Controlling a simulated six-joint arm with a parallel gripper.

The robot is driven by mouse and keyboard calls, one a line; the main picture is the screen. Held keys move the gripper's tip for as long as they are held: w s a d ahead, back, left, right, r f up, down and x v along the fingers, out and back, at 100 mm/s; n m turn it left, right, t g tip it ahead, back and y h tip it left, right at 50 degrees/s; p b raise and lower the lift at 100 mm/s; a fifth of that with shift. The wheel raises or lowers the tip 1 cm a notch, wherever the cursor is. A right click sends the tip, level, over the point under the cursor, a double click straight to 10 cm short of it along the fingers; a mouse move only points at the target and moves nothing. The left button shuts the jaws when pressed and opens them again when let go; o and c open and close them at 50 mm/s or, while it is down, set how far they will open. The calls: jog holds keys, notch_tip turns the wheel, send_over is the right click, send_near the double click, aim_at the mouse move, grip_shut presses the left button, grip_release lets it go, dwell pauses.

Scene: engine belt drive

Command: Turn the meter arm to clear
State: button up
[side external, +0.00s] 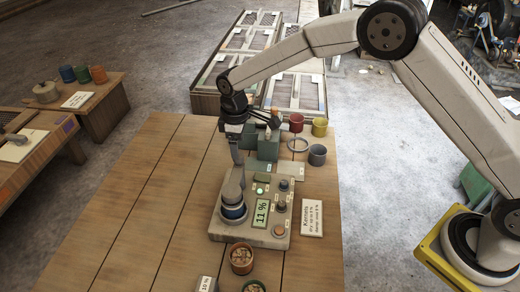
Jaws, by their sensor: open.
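The meter (258,236) is a grey box on the wooden table. Its green display (262,213) reads 11 %. A blue cylinder with a grey top (233,190) stands on its left side. Dark knobs (282,207), a small green light (260,191) and an orange button (279,231) are on its face. I cannot tell for certain which part is the meter arm, and its setting labels are too small to read. My gripper (238,158) is open, pointing down above the back left of the meter, just over the grey top; contact is unclear.
A card about kernels (312,218) lies right of the meter. Bowls of kernels (241,260) and a 10 % block (207,284) are in front. Green blocks (268,150), a red cup (296,122), a yellow cup (320,127) and a grey cup (317,155) stand behind. The table's left is clear.

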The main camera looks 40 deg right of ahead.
jog(key=shift+f, duration=1.9)
grip_shut()
